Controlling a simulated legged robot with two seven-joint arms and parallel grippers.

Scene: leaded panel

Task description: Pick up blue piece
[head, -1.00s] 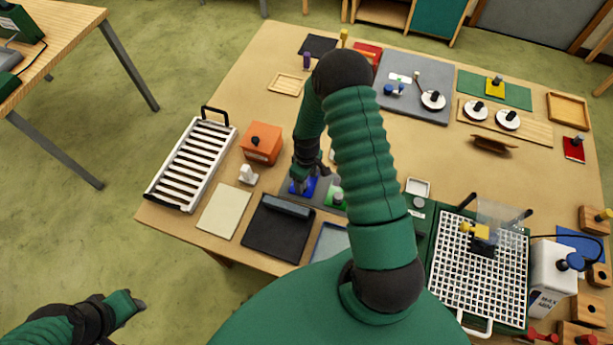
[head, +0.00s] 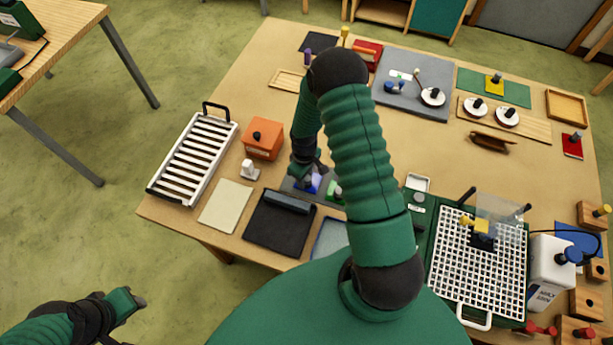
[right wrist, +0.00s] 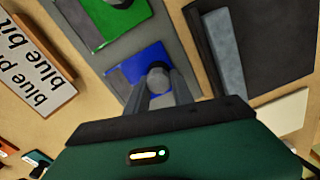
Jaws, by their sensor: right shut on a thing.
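The blue piece (head: 314,186) is a flat blue plate with a grey knob, on a dark grey mat (head: 290,187) in the head view. In the right wrist view the blue piece (right wrist: 128,68) lies at the gripper's tips, partly hidden by the fingers and knob. My right gripper (right wrist: 158,88) is shut on the knob of the blue piece. In the head view my right gripper (head: 307,174) hides part of it. I cannot tell whether the piece is clear of the mat. My left gripper (head: 138,300) is at the lower left, away from the table, its jaws unclear.
A green piece (right wrist: 112,20) lies beside the blue one. A black tray (head: 279,228), a cream sheet (head: 226,206), a white knobbed item (head: 249,171) and an orange box (head: 263,140) are near. A white label (right wrist: 32,75) reads partly "blue". My right forearm covers the table's middle.

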